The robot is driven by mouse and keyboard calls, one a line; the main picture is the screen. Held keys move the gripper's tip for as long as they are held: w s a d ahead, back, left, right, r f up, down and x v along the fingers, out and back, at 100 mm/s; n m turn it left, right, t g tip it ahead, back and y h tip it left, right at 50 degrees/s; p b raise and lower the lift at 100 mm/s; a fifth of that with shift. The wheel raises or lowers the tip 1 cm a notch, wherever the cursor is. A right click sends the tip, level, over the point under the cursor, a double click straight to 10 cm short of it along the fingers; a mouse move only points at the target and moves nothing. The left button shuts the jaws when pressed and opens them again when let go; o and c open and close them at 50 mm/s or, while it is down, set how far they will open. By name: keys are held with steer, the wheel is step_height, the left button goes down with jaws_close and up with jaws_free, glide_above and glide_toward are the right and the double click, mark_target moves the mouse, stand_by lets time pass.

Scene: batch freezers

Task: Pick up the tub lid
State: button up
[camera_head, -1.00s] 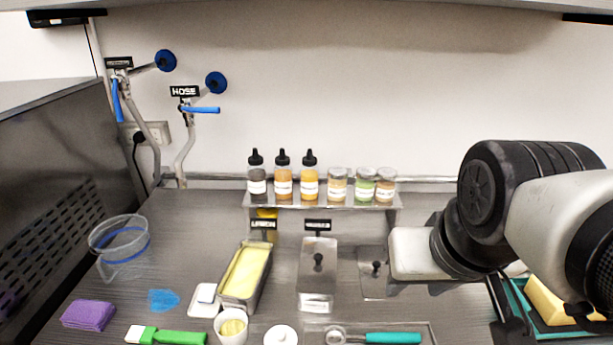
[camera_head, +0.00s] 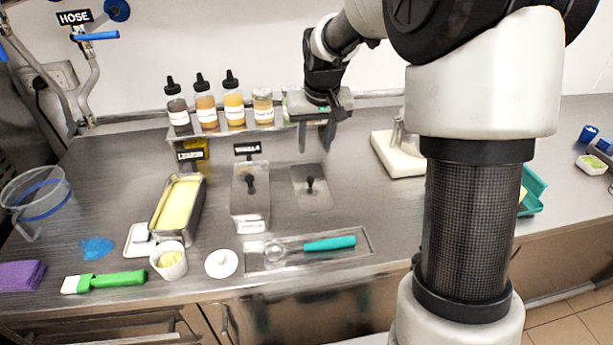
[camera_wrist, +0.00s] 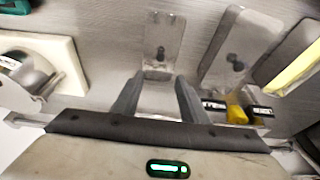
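A small round white lid (camera_head: 221,263) with a small knob lies flat on the steel counter in the head view, right of a white tub (camera_head: 169,260) with pale yellow contents. I take it to be the tub lid; it is not visible in the wrist view. My gripper (camera_head: 318,138) is high over the back of the counter, well behind and right of the lid, by the jar shelf. In the wrist view my gripper (camera_wrist: 160,92) is open, its fingers apart with nothing between them.
A tray (camera_head: 362,236) with a teal-handled scoop (camera_head: 330,243) lies right of the lid. Behind are a yellow-filled pan (camera_head: 200,205), a covered steel pan (camera_head: 250,212) and a flat black-knobbed cover (camera_head: 311,199). Bottles (camera_head: 206,110) stand on the shelf. A green-handled brush (camera_head: 118,280) lies left.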

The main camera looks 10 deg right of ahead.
mark_target(311, 178)
steer(key=x, duration=1.4)
steer(key=shift+f, duration=0.35)
steer(key=shift+c, duration=0.5)
jaws_close()
